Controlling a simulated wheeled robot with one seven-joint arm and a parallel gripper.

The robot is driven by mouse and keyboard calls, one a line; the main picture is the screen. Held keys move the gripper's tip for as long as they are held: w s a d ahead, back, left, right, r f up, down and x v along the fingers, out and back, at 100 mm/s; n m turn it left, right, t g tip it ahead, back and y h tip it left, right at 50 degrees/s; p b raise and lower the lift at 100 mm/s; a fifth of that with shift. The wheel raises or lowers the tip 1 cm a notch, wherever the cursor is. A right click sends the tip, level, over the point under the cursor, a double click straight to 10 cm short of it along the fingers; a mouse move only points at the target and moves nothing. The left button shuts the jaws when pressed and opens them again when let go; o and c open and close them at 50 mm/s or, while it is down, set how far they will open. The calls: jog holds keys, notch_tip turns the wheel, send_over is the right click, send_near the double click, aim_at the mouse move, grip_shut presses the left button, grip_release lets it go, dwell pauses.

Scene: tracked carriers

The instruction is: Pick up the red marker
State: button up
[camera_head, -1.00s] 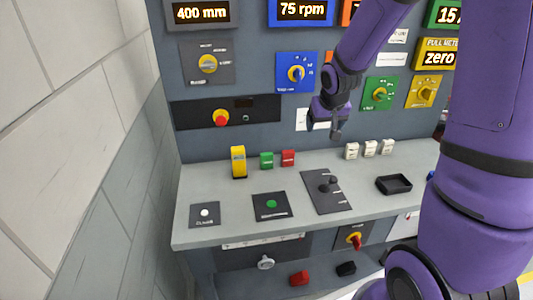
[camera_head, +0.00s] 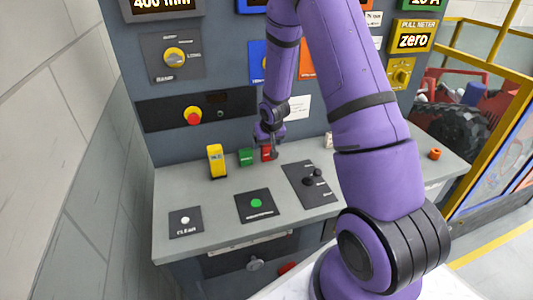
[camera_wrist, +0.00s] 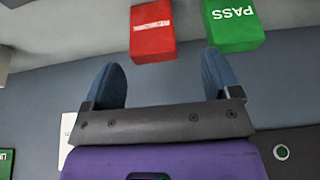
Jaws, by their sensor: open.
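The red marker (camera_head: 266,153) is a small upright block at the back of the grey console, to the right of a green block (camera_head: 246,157). In the wrist view the red marker (camera_wrist: 152,32) lies ahead of my gripper (camera_wrist: 163,62), lined up with the gap between the two blue-grey fingers. The fingers are apart with nothing held. In the head view my gripper (camera_head: 273,150) is right by the marker and partly covers it. I cannot tell whether they touch.
A yellow block (camera_head: 216,160) stands left of the green one, which reads PASS in the wrist view (camera_wrist: 232,24). A lever panel (camera_head: 301,190) and a green-button panel (camera_head: 242,212) lie in front. The wall panel (camera_head: 160,118) with a red knob rises behind.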

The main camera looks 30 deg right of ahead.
aim_at(268, 146)
jog(key=shift+d+x, duration=0.15)
jog(key=shift+x, duration=1.35)
jog(key=shift+d+x, duration=0.15)
jog(key=shift+x, duration=1.35)
jog(key=c, duration=1)
